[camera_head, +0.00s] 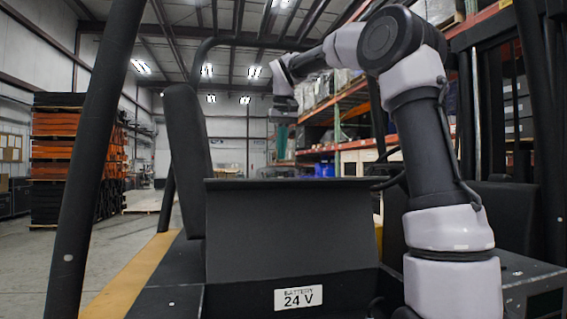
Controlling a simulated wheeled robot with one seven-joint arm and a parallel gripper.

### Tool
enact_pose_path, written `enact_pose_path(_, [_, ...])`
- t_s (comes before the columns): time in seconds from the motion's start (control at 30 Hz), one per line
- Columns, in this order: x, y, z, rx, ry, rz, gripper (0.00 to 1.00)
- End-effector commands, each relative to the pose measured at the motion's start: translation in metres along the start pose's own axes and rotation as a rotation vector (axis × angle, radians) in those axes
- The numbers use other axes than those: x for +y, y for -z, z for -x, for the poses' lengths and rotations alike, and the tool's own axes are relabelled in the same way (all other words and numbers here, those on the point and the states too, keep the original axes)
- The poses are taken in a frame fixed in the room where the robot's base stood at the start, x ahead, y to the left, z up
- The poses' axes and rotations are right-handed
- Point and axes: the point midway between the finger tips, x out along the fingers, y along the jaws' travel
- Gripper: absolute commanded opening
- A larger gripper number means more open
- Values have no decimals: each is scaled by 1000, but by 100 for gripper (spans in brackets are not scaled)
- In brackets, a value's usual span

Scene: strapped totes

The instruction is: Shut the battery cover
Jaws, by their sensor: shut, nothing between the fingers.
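The battery cover (290,222) is a wide dark panel in the middle of the head view. It stands raised, tilted up behind the front wall of the battery box (240,300), which bears a white "BATTERY 24 V" label (298,298). The inside of the box is mostly hidden. My arm rises on the right and bends over to the left. My gripper (284,112) hangs small and dark at its end, above the cover's top edge in the picture and apart from it. Its fingers look shut and empty, though they are too small to see clearly.
A black seat back (188,150) stands left of the cover. Dark frame posts (98,170) rise at the left and right. A yellow strip (130,280) edges the deck at left. Orange-black stacks (78,160) and shelving (355,145) stand farther back.

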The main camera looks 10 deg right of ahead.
Motion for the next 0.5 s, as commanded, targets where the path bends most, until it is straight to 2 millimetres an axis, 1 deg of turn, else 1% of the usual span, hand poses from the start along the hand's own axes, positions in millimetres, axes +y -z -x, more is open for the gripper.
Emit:
enact_pose_path(0.03, [0, -1, -13, -4, 0, 1, 0])
enact_pose_path(0.1, [0, -1, -28, -5, 0, 1, 0])
enact_pose_path(0.17, [0, -1, -40, -4, 0, 0, 0])
enact_pose_path(0.2, [0, -3, -42, -1, 1, 0, 0])
enact_pose_path(0.23, [0, -9, -37, 4, -1, 0, 0])
enact_pose_path(0.33, [0, -23, -32, 4, -2, -1, 0])
enact_pose_path(0.5, [0, -35, -28, 2, 0, 0, 0])
